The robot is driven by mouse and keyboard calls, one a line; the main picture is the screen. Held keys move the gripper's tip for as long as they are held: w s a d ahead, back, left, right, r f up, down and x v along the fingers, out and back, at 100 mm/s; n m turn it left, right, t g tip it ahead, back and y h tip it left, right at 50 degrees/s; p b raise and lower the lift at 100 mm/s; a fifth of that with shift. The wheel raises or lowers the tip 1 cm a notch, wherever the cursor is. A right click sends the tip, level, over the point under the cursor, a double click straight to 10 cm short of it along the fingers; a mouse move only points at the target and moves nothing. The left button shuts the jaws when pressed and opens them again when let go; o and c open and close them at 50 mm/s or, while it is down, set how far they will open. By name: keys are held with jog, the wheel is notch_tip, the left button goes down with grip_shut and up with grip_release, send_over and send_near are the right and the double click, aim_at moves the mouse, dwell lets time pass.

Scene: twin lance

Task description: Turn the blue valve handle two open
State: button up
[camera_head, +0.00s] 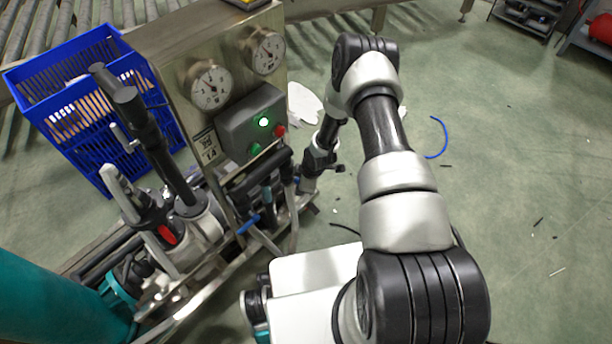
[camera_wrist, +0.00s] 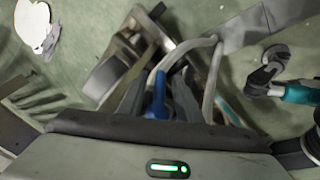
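The blue valve handle (camera_head: 248,224) shows low on the front of the metal lance station, below the control box. It also shows in the wrist view (camera_wrist: 156,98), as a blue lever near the middle. My gripper (camera_head: 264,206) points down in front of the station, just above the handle. In the wrist view its two dark fingers (camera_wrist: 160,88) stand apart, with the blue handle seen between them. I cannot tell whether a finger touches the handle. The handle's far end and pivot are partly hidden by the gripper and pipes.
A control box (camera_head: 251,124) with a lit green lamp and two gauges (camera_head: 211,88) sit close above my gripper. Lance pipes (camera_head: 150,135) and a blue crate (camera_head: 75,85) stand to the left. Grey hoses (camera_wrist: 211,75) pass beside the handle. Green floor lies open at right.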

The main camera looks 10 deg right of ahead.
jog(key=p+v, duration=0.4)
jog(key=v, duration=1.2)
jog(key=shift+r, duration=0.25)
jog(key=shift+c, duration=0.3)
